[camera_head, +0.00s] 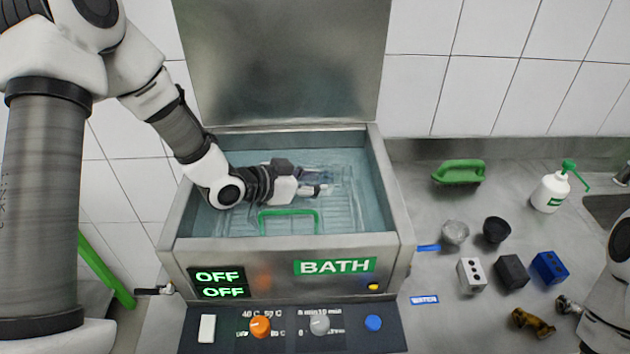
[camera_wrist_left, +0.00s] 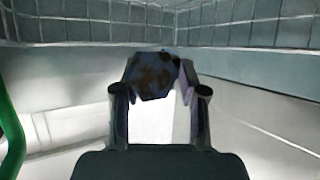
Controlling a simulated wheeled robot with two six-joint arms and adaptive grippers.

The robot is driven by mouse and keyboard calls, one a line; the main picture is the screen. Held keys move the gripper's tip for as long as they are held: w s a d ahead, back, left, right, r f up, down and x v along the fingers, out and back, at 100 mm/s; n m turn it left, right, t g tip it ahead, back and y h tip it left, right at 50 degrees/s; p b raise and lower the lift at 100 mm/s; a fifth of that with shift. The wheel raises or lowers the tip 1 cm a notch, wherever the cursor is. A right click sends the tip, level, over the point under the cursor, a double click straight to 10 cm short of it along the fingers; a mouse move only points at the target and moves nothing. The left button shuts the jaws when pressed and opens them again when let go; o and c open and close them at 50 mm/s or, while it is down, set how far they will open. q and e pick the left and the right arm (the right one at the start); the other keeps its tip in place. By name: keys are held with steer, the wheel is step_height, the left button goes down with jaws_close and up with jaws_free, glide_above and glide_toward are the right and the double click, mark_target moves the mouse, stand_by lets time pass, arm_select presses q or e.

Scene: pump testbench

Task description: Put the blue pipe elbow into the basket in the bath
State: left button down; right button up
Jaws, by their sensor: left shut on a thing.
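The bath (camera_head: 398,205) stands with its lid up and bluish water inside. The wire basket (camera_head: 345,212) sits in it, with a green handle (camera_head: 288,212) at its front. My left gripper (camera_head: 318,182) reaches down into the bath over the basket. In the left wrist view, the gripper (camera_wrist_left: 158,105) is shut on the blue pipe elbow (camera_wrist_left: 152,76), which shows brown stains. Basket wire walls (camera_wrist_left: 250,22) rise behind the elbow. Whether the elbow touches the basket floor is unclear.
The bath's front panel has knobs (camera_head: 260,327) and displays reading OFF (camera_head: 218,276). Right on the counter are a green brush (camera_head: 459,172), a white bottle (camera_head: 550,192), two cups (camera_head: 455,232), several blocks (camera_head: 511,272) and a brass fitting (camera_head: 533,322).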

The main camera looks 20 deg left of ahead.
arm_select(q)
steer(key=shift+f+b, duration=0.4)
steer(key=shift+f, duration=0.2)
steer(key=c, duration=0.6)
jaws_free()
steer(key=shift+c, duration=0.2)
steer(key=shift+r+p, duration=0.35)
steer(key=v, duration=0.7)
steer(key=shift+s+r, duration=0.25)
steer(key=shift+r, duration=0.1)
